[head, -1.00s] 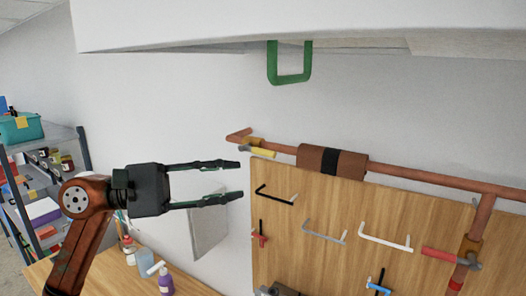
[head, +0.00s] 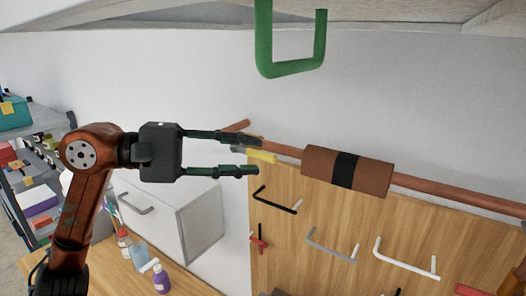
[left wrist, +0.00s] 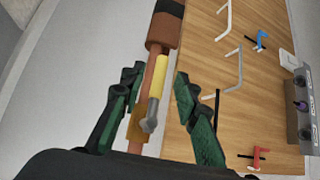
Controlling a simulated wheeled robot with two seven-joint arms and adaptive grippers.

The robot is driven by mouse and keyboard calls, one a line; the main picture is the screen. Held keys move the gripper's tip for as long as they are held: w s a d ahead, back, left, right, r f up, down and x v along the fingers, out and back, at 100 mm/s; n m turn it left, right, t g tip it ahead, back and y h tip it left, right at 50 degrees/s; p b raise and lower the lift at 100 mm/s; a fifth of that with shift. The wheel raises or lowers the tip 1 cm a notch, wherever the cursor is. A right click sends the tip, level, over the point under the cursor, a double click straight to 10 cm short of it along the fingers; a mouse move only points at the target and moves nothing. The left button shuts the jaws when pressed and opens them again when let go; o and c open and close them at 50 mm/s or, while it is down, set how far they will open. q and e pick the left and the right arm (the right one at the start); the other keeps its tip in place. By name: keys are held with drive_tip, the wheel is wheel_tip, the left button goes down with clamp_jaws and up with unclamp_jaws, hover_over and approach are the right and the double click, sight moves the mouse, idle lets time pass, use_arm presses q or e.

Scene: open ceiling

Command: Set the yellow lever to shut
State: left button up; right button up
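The yellow lever (head: 262,156) sits on the copper pipe (head: 450,193) at the top left of the wooden board. In the left wrist view the yellow lever (left wrist: 159,76) lies roughly along the pipe, with a grey pivot end (left wrist: 149,118) over a brass-coloured valve body (left wrist: 136,130). My left gripper (head: 256,156) is open, its fingertips reaching the lever's area in the head view. In the left wrist view its fingers (left wrist: 157,77) stand on either side of the lever, with gaps visible. Contact cannot be seen. My right gripper is not in view.
A brown sleeve with a black band (head: 347,171) surrounds the pipe right of the lever. A green handle (head: 290,45) hangs above. The wooden board (head: 300,270) carries several handles. A white cabinet (head: 200,220) stands below my left gripper; a purple bottle (head: 161,279) is on the counter.

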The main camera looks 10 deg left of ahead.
sight(256, 156)
use_arm(q)
drive_tip(key=shift+x, duration=1.2)
drive_tip(key=shift+w+d+f, duration=0.15)
drive_tip(key=shift+w+d, duration=0.15)
drive_tip(key=shift+d, duration=0.15)
clamp_jaws()
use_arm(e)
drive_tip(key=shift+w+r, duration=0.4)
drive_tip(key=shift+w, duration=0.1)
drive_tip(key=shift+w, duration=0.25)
